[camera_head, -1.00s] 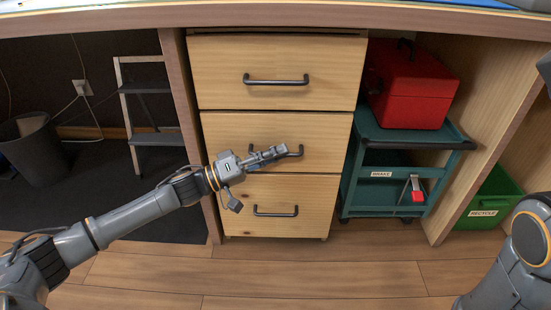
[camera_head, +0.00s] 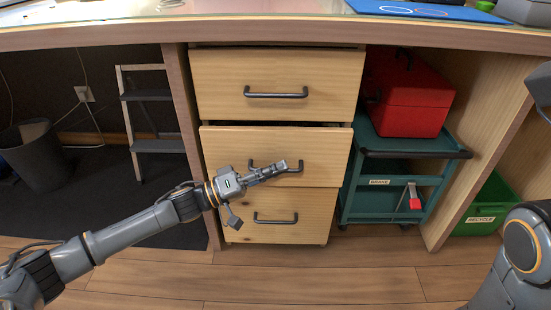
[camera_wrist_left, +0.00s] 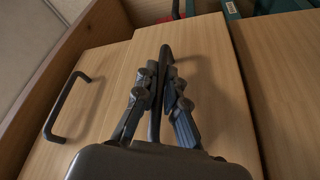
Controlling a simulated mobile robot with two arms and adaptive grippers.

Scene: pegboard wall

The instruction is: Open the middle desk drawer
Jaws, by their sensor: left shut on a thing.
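The middle desk drawer (camera_head: 318,147) is a light wood front with a dark bar handle (camera_head: 257,164). It stands out a little from the drawers above and below, with a dark gap along its top edge. My left gripper (camera_head: 277,168) is shut on that handle, reaching in from the left. In the left wrist view, the fingers (camera_wrist_left: 160,88) close around the dark handle (camera_wrist_left: 165,50) in front of the middle drawer front (camera_wrist_left: 205,65). My right arm (camera_head: 525,245) shows at the right edge, but its gripper is out of view.
The top drawer (camera_head: 225,80) and bottom drawer (camera_head: 300,232) look closed. A teal cart (camera_head: 380,208) with a red toolbox (camera_head: 410,105) stands to the right. A green recycle bin (camera_head: 490,205) is further right. The wooden floor (camera_head: 330,275) in front is clear.

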